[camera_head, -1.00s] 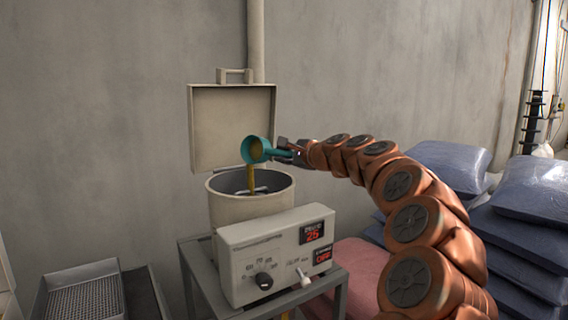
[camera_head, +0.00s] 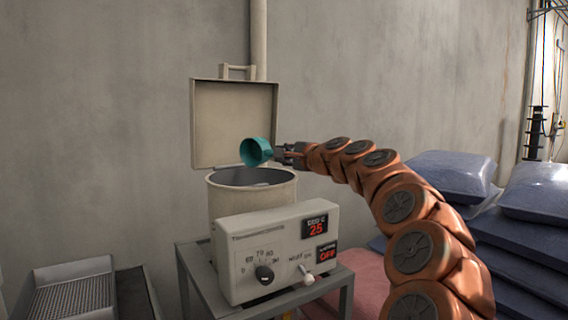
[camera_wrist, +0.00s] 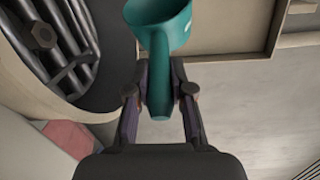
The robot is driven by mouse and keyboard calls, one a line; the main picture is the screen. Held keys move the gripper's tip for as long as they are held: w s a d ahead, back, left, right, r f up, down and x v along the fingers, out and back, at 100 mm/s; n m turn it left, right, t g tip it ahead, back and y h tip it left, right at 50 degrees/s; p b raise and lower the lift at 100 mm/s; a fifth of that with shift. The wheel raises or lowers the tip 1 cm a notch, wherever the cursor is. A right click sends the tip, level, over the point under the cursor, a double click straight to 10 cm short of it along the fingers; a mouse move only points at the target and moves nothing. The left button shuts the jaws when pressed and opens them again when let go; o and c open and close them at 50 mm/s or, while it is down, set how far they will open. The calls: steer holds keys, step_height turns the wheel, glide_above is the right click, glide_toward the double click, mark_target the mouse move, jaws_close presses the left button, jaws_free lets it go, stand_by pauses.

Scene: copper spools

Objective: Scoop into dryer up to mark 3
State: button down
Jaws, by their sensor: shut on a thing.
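My gripper (camera_head: 290,154) is shut on the handle of a teal scoop (camera_head: 256,151). The scoop is tilted over the open dryer (camera_head: 252,205), above its rim and apart from it. No material shows falling from it. In the wrist view the gripper (camera_wrist: 160,95) holds the scoop (camera_wrist: 160,25) by its handle, beside the dryer's mouth, where dark ribbed metal and a bolt show inside. The dryer's square lid (camera_head: 234,124) stands open at the back. The fill level and any marks inside are not readable.
The control box (camera_head: 278,252) in front of the dryer reads 25 and OFF. It sits on a grey metal stand (camera_head: 345,295). A tray with a mesh bottom (camera_head: 72,300) is at lower left. Blue bags (camera_head: 455,172) are stacked at right. A pink bag (camera_head: 366,275) lies low behind the stand.

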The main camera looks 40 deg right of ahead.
steer(key=shift+s+a+f+n+t+b, duration=0.15)
steer(key=shift+f+n+b, duration=0.25)
steer(key=shift+b, duration=0.6)
steer(key=shift+w+a+f+n+t+b, duration=0.1)
steer(key=shift+a+f+n+t+b, duration=0.25)
steer(key=shift+b, duration=0.6)
steer(key=shift+s+f+n+b, duration=0.1)
steer(key=shift+f+n+b, duration=0.2)
steer(key=shift+b, duration=0.85)
steer(key=shift+r+n+b, duration=0.1)
steer(key=shift+n+b, duration=0.15)
steer(key=shift+b, duration=0.2)
steer(key=shift+s+a+r+b, duration=0.1)
steer(key=shift+s+a+b, duration=0.1)
steer(key=shift+b, duration=0.25)
steer(key=shift+d, duration=0.15)
steer(key=shift+r+p, duration=0.15)
steer(key=shift+p, duration=0.15)
